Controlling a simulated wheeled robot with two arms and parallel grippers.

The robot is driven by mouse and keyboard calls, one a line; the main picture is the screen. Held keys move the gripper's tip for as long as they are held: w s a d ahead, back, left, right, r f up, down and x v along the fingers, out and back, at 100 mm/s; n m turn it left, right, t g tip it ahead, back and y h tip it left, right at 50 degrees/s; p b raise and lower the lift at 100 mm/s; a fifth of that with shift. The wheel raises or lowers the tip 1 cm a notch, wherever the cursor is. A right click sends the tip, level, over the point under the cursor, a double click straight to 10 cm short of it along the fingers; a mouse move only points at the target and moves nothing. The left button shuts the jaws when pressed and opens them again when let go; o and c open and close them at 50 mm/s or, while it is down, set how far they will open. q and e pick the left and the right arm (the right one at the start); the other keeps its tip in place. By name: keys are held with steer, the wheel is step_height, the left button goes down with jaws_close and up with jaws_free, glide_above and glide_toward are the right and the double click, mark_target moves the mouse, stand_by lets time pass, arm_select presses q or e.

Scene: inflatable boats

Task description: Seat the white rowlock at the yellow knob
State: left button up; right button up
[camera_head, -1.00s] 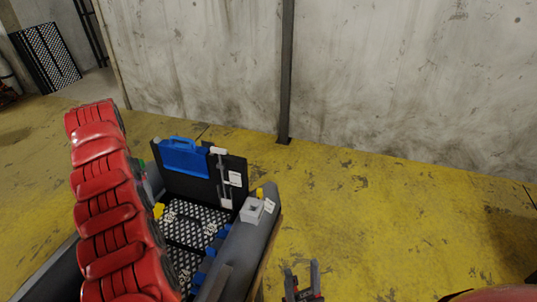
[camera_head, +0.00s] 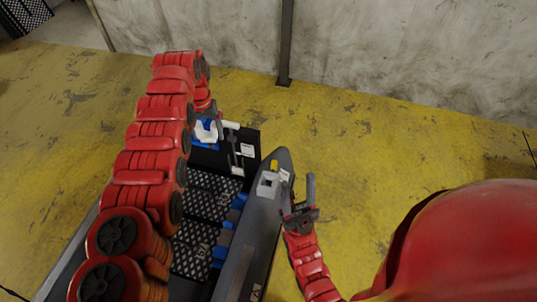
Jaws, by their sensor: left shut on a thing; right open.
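My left gripper (camera_head: 210,115) is shut on a white piece (camera_head: 206,132), which looks like the white rowlock. It is held in front of the blue case at the boat's far end, and the fingers are partly hidden. The yellow knob (camera_head: 274,166) stands on the right grey tube (camera_head: 262,222), just behind a light grey block (camera_head: 268,184). The white piece is apart from the knob, to its left. My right gripper (camera_head: 298,194) is open and empty, just right of the block and tube.
The blue case (camera_head: 204,145) is against the black end panel (camera_head: 252,139), beside a rod with white ends (camera_head: 238,171). Blue fittings (camera_head: 227,238) line the tube's inner side. A black perforated floor (camera_head: 205,208) lies inside. Yellow floor right of the boat is clear.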

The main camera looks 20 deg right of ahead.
arm_select(q)
steer(key=shift+s+d, duration=0.2)
steer(key=shift+d, duration=0.35)
steer(key=shift+s+d+f+p, duration=0.1)
steer(key=shift+d+p, duration=0.1)
steer(key=shift+p, duration=0.1)
steer(key=s+d+f+m+p, duration=0.1)
steer(key=s+d+f+p, duration=0.1)
steer(key=d, duration=0.5)
steer(key=shift+s+f+m+p, duration=0.3)
steer(key=shift+s+p, duration=0.45)
steer(key=shift+s, duration=0.3)
steer(key=shift+d, duration=0.3)
